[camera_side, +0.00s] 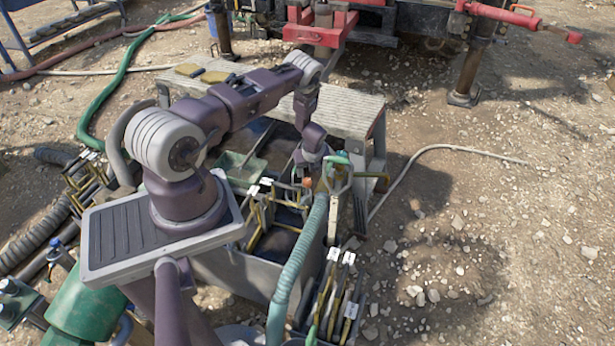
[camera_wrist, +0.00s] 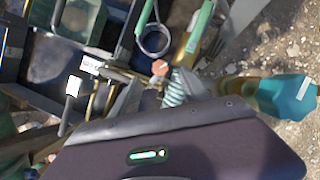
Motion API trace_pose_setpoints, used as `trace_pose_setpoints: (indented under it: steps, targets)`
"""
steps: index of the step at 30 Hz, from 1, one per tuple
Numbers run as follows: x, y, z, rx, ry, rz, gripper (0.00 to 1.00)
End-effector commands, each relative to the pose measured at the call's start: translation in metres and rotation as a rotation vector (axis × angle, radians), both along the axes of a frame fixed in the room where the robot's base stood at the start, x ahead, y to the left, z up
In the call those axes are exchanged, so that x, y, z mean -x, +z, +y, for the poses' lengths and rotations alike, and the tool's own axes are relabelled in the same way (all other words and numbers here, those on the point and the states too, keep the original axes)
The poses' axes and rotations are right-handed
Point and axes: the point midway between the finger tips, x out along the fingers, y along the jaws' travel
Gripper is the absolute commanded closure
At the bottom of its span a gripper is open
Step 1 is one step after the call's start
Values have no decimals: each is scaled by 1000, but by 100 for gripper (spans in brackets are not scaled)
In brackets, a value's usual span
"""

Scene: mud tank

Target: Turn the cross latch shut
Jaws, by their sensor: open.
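My gripper (camera_side: 312,170) hangs over the right part of the grey mud tank (camera_side: 232,272) in the side view. It is open and I see nothing held in it. Just below it is a small orange-red knob (camera_side: 307,182), which may belong to the cross latch; I cannot make out a cross shape or which way it is turned. In the wrist view the orange knob (camera_wrist: 160,67) shows near the middle, just above the purple edge of my wrist.
A teal ribbed hose (camera_side: 297,262) rises beside the tank's right side. A grey bench (camera_side: 345,110) stands behind. White-tagged tools (camera_side: 340,285) stand front right. A green tray (camera_side: 242,165) sits over the tank. Open gravel lies right.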

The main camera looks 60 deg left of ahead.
Motion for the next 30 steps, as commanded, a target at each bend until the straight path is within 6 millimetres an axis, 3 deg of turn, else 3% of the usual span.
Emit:
trace_pose_setpoints:
  steps: [3, 12, 23, 24, 30]
  targets:
    - [1, -16, 2, -10, -68, 29, 46]
    - [-4, -63, 21, -10, -60, 28, 46]
    - [-5, -71, 24, -8, -58, 25, 46]
    - [-5, -71, 24, -8, -58, 25, 48]
    - [-5, -71, 25, -8, -58, 25, 87]
